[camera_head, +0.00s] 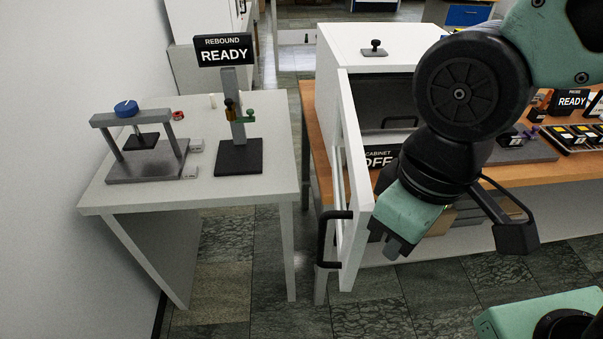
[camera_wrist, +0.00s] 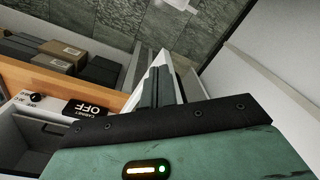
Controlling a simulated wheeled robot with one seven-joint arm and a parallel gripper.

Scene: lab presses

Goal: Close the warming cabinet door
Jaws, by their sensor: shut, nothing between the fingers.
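The white warming cabinet (camera_head: 345,42) stands on the wooden bench with its door (camera_head: 353,195) swung wide open toward me. The door carries a black bar handle (camera_head: 325,240) on its left face. My gripper (camera_head: 392,248) is shut and empty, pointing down just right of the door's near edge, on the side away from the handle. I cannot tell whether it touches the door. My arm hides part of the cabinet's opening and its OFF sign (camera_head: 382,158). In the wrist view, the closed fingers (camera_wrist: 163,88) are beside a white edge, and the OFF sign (camera_wrist: 88,110) shows too.
A white table (camera_head: 235,190) at the left holds a small press (camera_head: 145,150) and a rebound stand (camera_head: 237,145) with a READY sign. A floor gap separates it from the wooden bench (camera_head: 540,180). Boxes (camera_wrist: 62,55) sit below the bench in the wrist view.

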